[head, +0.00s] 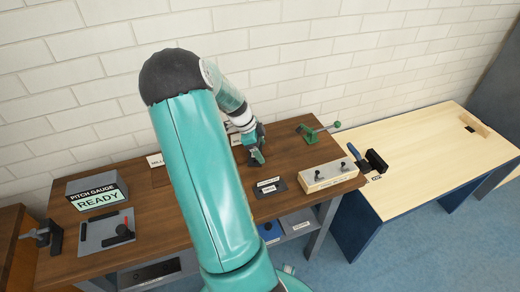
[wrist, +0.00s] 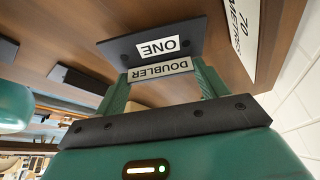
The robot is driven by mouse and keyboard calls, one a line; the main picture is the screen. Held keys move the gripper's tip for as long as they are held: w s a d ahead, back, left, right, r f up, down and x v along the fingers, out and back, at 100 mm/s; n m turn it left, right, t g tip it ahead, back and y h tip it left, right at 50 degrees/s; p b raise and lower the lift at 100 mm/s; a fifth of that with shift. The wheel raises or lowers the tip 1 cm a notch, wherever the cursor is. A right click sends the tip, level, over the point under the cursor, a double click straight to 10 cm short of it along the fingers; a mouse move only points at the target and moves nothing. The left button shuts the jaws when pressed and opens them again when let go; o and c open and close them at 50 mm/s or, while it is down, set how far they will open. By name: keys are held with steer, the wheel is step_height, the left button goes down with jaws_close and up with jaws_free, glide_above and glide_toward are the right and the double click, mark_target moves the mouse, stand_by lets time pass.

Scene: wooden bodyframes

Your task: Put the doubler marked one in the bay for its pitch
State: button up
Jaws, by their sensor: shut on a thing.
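The doubler marked ONE (wrist: 190,36) is a dark flat plate with white labels reading ONE and DOUBLER, upside down in the wrist view. My gripper (wrist: 162,82) is shut on it, with a teal finger at each side. In the head view my gripper (head: 258,156) is over the back middle of the brown bench, and the doubler is too small to make out there. A pitch gauge (head: 97,192) reading READY stands at the bench's left. A white card (wrist: 243,38) reading 70 and partly METRES is close beside the doubler. I cannot tell which bay it marks.
A grey plate with a red handle (head: 106,232) lies at the front left. A dark labelled plate (head: 269,188), a wooden block with black knobs (head: 328,176) and a green clamp (head: 316,132) are on the right. Another card (head: 155,160) stands behind my arm, which hides mid-bench.

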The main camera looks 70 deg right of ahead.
steer(key=shift+f, duration=0.35)
steer(key=shift+f, duration=0.15)
steer(key=o, duration=1.3)
steer(key=shift+c, duration=0.2)
steer(key=v, duration=1.2)
steer(key=shift+r, duration=0.2)
